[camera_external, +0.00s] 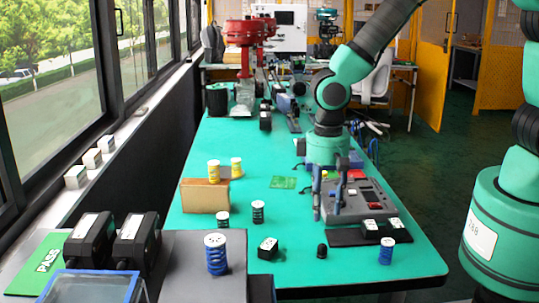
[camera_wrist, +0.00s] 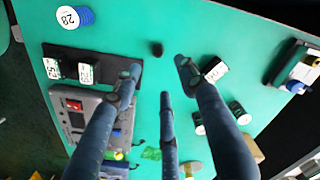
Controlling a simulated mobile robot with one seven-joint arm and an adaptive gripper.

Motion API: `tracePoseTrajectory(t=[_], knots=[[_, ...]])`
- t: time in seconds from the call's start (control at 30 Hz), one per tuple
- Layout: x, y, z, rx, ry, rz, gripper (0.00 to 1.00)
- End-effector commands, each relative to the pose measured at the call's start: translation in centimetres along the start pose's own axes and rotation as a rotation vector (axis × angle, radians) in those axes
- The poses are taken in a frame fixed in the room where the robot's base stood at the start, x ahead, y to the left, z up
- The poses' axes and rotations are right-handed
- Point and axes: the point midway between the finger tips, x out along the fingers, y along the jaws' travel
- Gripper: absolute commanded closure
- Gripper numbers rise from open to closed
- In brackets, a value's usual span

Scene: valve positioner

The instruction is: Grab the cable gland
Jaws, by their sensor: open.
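The cable gland looks to be the small black piece (camera_external: 322,250) standing alone on the green table (camera_external: 290,278), right of the black block numbered on top. In the wrist view the same black piece (camera_wrist: 157,49) is near the top centre, just beyond my fingertips. My gripper (camera_external: 328,200) points down above the grey control box, behind the black piece in the external view. Its fingers are spread and empty, and they also show in the wrist view (camera_wrist: 160,75). Nothing touches the black piece, and it is fully visible.
A grey control box (camera_external: 362,200) and a dark tray (camera_external: 350,238) with numbered pieces stand beside the black piece. A black numbered block (camera_external: 268,248) is at its left and a blue coil (camera_external: 386,251) at its right. The table front is clear.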

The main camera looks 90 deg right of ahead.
Motion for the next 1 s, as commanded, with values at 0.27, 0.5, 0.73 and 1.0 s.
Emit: tracePoseTrajectory(t=[0.27,0.5,0.73,1.0], knots=[[4.4,0.1,0.1,0.000,-0.002,0.002,0.59],[6.9,0.0,0.1,0.000,-0.001,0.000,0.59],[7.3,0.0,0.0,0.000,0.001,-0.001,0.59],[7.5,0.0,0.1,0.000,0.000,0.000,0.59]])
